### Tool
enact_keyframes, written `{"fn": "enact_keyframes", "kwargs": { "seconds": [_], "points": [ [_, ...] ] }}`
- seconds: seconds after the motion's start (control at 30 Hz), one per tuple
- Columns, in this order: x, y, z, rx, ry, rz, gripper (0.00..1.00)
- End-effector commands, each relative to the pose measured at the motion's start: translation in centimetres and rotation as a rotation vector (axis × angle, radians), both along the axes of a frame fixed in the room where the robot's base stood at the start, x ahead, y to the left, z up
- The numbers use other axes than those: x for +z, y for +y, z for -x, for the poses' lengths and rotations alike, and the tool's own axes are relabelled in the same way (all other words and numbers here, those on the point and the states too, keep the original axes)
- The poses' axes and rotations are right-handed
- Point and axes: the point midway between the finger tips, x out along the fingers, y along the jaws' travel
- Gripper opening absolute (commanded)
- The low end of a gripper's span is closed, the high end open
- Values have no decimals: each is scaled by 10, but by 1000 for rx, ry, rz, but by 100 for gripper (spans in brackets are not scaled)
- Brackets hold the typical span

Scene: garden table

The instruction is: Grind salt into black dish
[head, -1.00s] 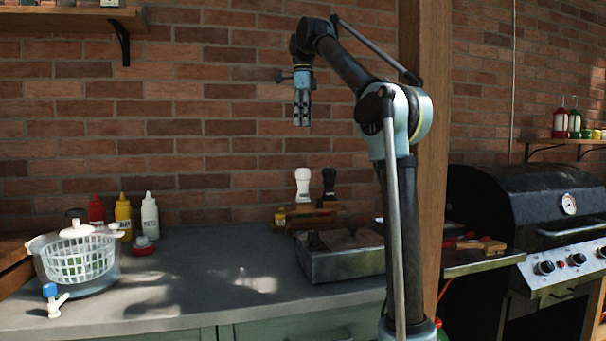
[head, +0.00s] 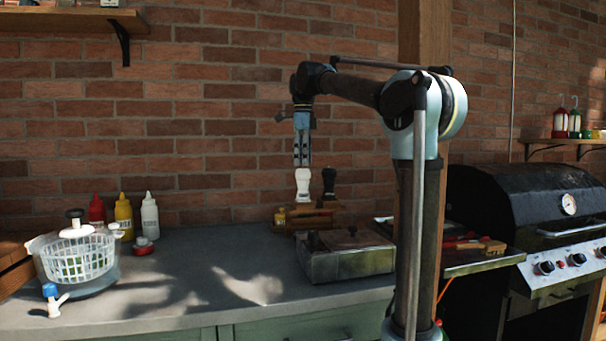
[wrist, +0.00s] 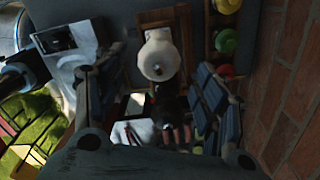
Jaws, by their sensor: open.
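A white grinder (head: 303,186) and a black grinder (head: 329,184) stand upright side by side at a wooden rack near the brick wall. My gripper (head: 302,164) points down, open and empty, just above the white grinder in the head view. In the wrist view the white grinder (wrist: 159,56) shows beyond and between the spread fingers of my gripper (wrist: 155,95). The black grinder (wrist: 171,108) shows below it in that view. I cannot tell whether the fingertips touch the white grinder. I cannot make out a black dish in either view.
The wooden rack (head: 312,218) stands behind a metal box (head: 350,264). Red, yellow (head: 123,217) and white bottles and a salad spinner (head: 78,257) stand at left. A grill (head: 540,215) is at right. The middle of the grey counter (head: 215,285) is clear.

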Motion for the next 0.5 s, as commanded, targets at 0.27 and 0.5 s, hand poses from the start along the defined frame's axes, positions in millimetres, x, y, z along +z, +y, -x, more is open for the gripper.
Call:
{"fn": "enact_keyframes", "kwargs": {
  "seconds": [0.27,0.5],
  "points": [
    [-35,0,0,0,0,0,64],
    [-43,0,0,0,0,0,64]
  ]
}}
